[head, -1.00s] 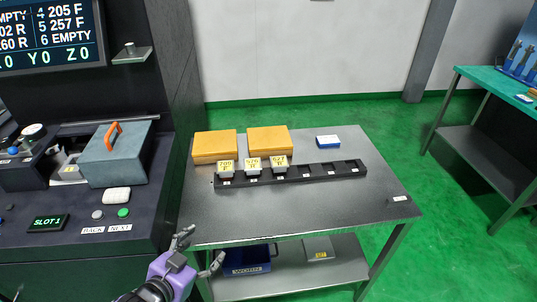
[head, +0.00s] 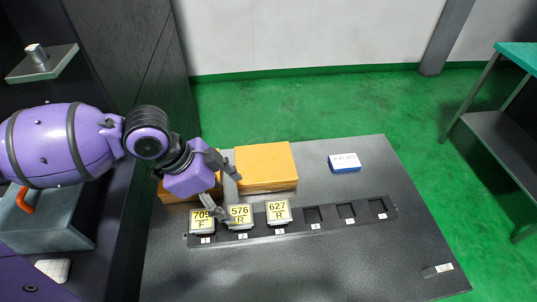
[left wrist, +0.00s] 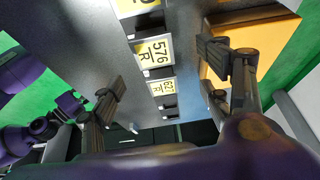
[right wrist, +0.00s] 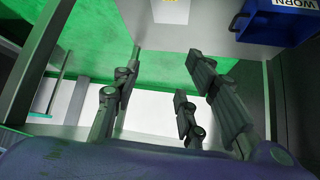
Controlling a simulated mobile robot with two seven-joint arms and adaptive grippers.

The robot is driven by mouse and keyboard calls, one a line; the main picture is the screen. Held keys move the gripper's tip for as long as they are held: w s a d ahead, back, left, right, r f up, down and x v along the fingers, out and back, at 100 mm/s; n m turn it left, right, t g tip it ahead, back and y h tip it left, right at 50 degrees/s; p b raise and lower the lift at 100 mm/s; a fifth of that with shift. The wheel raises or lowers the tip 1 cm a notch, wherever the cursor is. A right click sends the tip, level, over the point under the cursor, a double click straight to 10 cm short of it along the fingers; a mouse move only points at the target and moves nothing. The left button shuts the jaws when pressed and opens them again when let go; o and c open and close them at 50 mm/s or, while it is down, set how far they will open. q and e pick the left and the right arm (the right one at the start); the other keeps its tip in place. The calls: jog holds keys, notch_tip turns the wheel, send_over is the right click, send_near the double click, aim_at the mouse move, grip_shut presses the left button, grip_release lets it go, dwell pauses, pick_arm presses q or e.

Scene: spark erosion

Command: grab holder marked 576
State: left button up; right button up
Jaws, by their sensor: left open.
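The holder marked 576 R (head: 240,215) sits in slot 2 of the black rack on the table, between the holder marked 709 F (head: 202,220) at its left and the holder marked 627 R (head: 278,211) at its right. My left gripper (head: 228,194) is open, close by the 576 holder and partly over the rack. In the left wrist view the 576 holder (left wrist: 153,52) lies between the two spread fingers (left wrist: 160,75), apart from both. My right gripper (right wrist: 160,85) shows only in the right wrist view, open and empty, near the table's lower shelf.
The black rack (head: 325,225) has empty slots at its right. Yellow boxes (head: 266,165) stand behind it, close to my left gripper. A small blue and white box (head: 344,162) lies at the back right. A blue bin marked WORN (right wrist: 283,18) is below.

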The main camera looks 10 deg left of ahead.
aim_at(239, 215)
pick_arm(q)
jog(key=shift+s+f+g, duration=0.3)
jog(key=shift+s+f, duration=0.05)
jog(key=shift+s, duration=0.05)
jog(key=shift+s+d+f, duration=0.35)
jog(key=shift+s+f, duration=0.1)
jog(key=shift+f, duration=0.2)
jog(key=shift+d+f, duration=0.1)
jog(key=shift+f, duration=0.3)
jog(key=f, duration=0.1)
jog(key=w+f, duration=0.1)
jog(key=d+f, duration=0.1)
jog(key=shift+w+f, duration=0.25)
jog(key=shift+f, duration=0.05)
jog(key=shift+d+f, duration=0.2)
jog(key=shift+f, duration=0.25)
jog(key=c, duration=1.5)
pick_arm(e)
jog(key=shift+s+d+f, duration=0.1)
jog(key=shift+s+f, duration=0.15)
jog(key=shift+s, duration=0.55)
